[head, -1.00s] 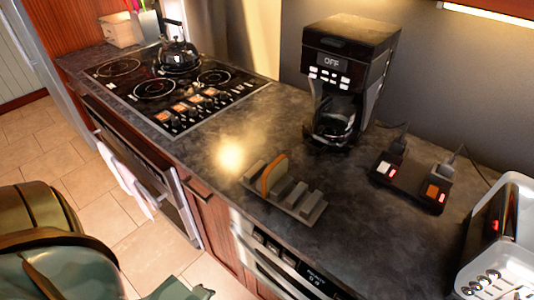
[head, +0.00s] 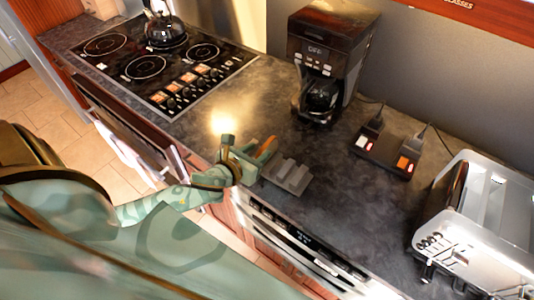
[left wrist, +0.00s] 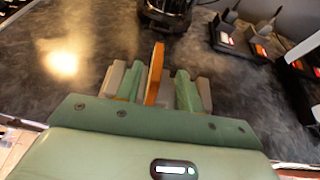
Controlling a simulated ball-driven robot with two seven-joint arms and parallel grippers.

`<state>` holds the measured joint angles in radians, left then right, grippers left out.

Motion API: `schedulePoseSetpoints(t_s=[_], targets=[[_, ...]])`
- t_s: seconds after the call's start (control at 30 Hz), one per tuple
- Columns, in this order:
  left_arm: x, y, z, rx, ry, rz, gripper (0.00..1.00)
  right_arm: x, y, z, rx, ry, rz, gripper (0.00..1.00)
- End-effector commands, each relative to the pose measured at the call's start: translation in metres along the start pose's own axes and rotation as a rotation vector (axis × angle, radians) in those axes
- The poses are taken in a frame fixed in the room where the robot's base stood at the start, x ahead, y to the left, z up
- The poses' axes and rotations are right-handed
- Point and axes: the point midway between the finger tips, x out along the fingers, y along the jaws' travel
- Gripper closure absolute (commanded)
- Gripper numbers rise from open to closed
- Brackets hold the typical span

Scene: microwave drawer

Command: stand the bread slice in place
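The bread slice (head: 267,147) stands upright, brown-orange, in the grey slotted rack (head: 290,175) near the counter's front edge. My left gripper (head: 252,158) is at the rack's left end, by the slice, and partly hides it. In the left wrist view the slice (left wrist: 155,74) shows edge-on between the two green fingers of the left gripper (left wrist: 160,88). The fingers are apart, with visible gaps on both sides of the slice. Grey parts of the rack (left wrist: 204,92) show beside the fingers. My right gripper is not in view.
A black coffee maker (head: 328,65) stands behind the rack. A power strip (head: 388,155) with plugs lies to its right. A silver toaster (head: 480,215) is at the far right. The cooktop (head: 160,65) with a kettle (head: 165,28) is at the left. The counter between is clear.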

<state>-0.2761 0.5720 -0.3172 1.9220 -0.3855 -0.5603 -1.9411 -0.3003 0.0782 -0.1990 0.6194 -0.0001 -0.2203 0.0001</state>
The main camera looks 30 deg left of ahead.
Motion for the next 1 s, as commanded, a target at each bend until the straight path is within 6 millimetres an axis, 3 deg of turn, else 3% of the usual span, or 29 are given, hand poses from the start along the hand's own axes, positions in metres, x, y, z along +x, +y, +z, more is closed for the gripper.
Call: schedulePoseSetpoints(t_s=[0.17, 0.43, 0.73, 0.87, 1.0], targets=[[0.014, 0.000, 0.001, -0.001, -0.001, -0.001, 0.62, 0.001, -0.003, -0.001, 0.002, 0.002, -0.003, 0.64], [0.056, 0.003, 0.001, -0.002, 0.000, -0.001, 0.62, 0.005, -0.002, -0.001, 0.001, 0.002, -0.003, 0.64], [0.061, 0.002, 0.001, -0.001, 0.001, -0.002, 0.62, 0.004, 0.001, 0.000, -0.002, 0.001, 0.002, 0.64], [0.061, 0.002, 0.001, -0.001, 0.001, -0.002, 0.98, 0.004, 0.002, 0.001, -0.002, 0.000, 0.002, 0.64], [0.061, 0.002, 0.001, -0.001, 0.001, -0.002, 1.00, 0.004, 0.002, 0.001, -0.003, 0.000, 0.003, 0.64]])
